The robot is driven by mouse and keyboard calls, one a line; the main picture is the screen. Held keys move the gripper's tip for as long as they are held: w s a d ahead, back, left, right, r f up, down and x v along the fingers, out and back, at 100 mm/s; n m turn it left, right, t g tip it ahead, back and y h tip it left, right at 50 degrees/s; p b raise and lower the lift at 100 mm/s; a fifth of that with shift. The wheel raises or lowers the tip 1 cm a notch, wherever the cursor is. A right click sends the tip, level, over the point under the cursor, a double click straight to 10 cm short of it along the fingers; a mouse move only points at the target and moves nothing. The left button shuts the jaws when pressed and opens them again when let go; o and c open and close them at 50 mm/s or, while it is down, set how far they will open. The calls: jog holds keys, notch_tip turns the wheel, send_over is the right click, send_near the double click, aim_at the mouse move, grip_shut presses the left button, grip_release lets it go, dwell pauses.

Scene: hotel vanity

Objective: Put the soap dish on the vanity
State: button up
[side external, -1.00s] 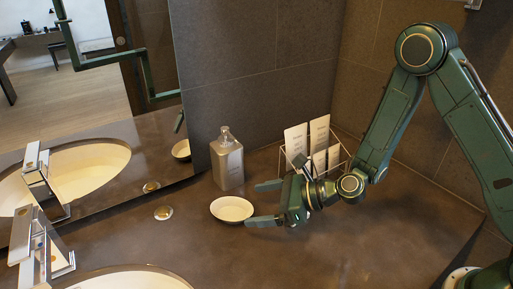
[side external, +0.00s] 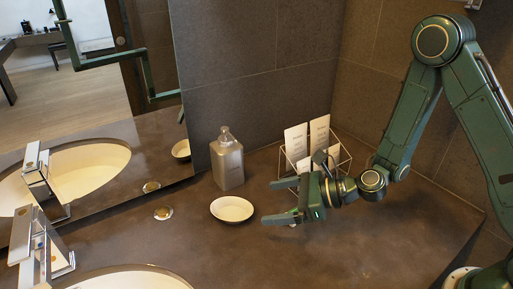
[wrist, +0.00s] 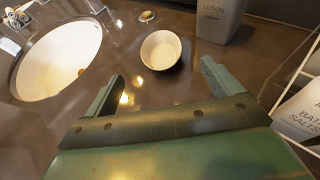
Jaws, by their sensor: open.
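The soap dish (side external: 232,209) is a small, shallow white bowl standing upright on the dark vanity top (side external: 230,262), in front of the lotion bottle. It also shows in the wrist view (wrist: 161,50), beyond the fingertips. My gripper (side external: 271,202) is open and empty, to the right of the dish and apart from it, low over the vanity. In the wrist view both fingers of my gripper (wrist: 162,72) are spread, with bare counter between them.
A lotion bottle (side external: 227,163) stands behind the dish. A wire rack (side external: 340,158) with bath packets stands behind my gripper. A sink basin (side external: 125,280) and faucet (side external: 45,255) are at the left, below a mirror (side external: 95,100). The counter front right is clear.

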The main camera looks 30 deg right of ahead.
jog(key=shift+s+a+r+n, duration=0.1)
jog(key=shift+s+r+n, duration=0.05)
jog(key=shift+r+n, duration=0.5)
jog(key=s+d+r+n+g+h, duration=0.2)
jog(key=s+d+r+n+h, duration=0.2)
jog(key=s+d+r+n, duration=0.4)
jog(key=s+d+r+n+g+h, duration=0.2)
jog(key=s+d+r+n+h, duration=0.3)
jog(key=s+d+r+n, duration=0.4)
jog(key=s+d+n, duration=0.1)
jog(key=s+n, duration=0.5)
jog(key=n, duration=0.2)
jog(key=shift+s+r+n+h, duration=0.2)
jog(key=shift+n+h, duration=0.1)
jog(key=shift+n, duration=0.05)
jog(key=shift+c, duration=0.4)
